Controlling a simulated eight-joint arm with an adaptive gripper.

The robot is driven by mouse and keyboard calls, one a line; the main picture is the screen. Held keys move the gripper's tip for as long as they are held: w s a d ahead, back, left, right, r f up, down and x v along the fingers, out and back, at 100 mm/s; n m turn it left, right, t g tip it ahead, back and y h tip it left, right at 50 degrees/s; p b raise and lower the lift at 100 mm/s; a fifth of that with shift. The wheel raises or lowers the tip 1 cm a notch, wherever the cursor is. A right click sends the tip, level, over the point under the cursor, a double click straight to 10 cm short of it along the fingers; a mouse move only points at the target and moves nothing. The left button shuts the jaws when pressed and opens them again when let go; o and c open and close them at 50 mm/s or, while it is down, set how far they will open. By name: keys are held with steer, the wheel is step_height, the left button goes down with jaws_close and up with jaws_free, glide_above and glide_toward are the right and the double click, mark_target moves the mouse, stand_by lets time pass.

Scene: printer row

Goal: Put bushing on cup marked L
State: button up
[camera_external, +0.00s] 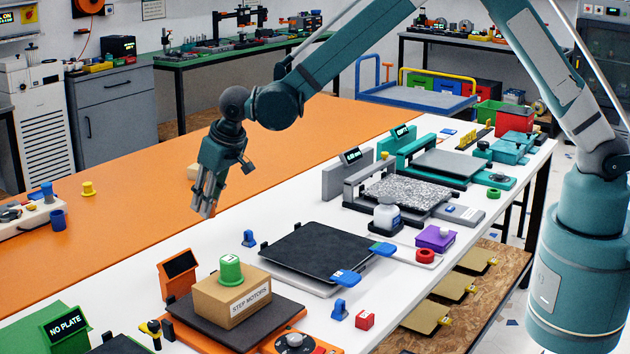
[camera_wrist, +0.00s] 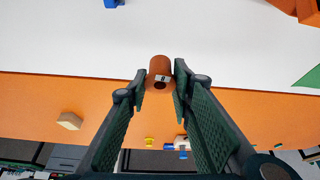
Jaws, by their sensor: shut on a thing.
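My gripper (camera_external: 204,208) is at the end of my arm, raised over the orange table's edge beside the white bench. In the wrist view, my gripper (camera_wrist: 158,88) has its fingers on either side of an orange-brown cylinder with a dark hole and a small white label. I take this cylinder to be the bushing (camera_wrist: 159,66); in the outside view it is mostly hidden by the fingers. A green flanged cup (camera_external: 231,272) stands on a cardboard box at the front. It carries a white label whose mark is too small to read surely. My gripper is apart from it, farther back.
The box marked STEP MOTORS (camera_external: 226,303) rests on an orange printer's dark bed (camera_external: 183,310). An orange display (camera_external: 178,272) stands behind left.

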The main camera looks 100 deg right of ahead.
steer(key=a+r+p, duration=0.2)
steer(key=a+r, duration=0.2)
steer(key=a, duration=0.5)
steer(key=a+r+p, duration=0.2)
steer(key=a+r, duration=0.3)
steer(key=a, duration=0.4)
step_height(320, 180, up, 8)
steer(key=n+p, duration=0.2)
steer(key=p, duration=0.1)
glide_above(228, 258)
steer(key=shift+a, duration=0.1)
steer(key=shift+f, duration=0.15)
steer(key=shift+f, duration=3.05)
steer(key=shift+f, duration=0.1)
steer(key=shift+f, duration=1.75)
steer(key=shift+f, duration=0.2)
steer(key=o, duration=0.7)
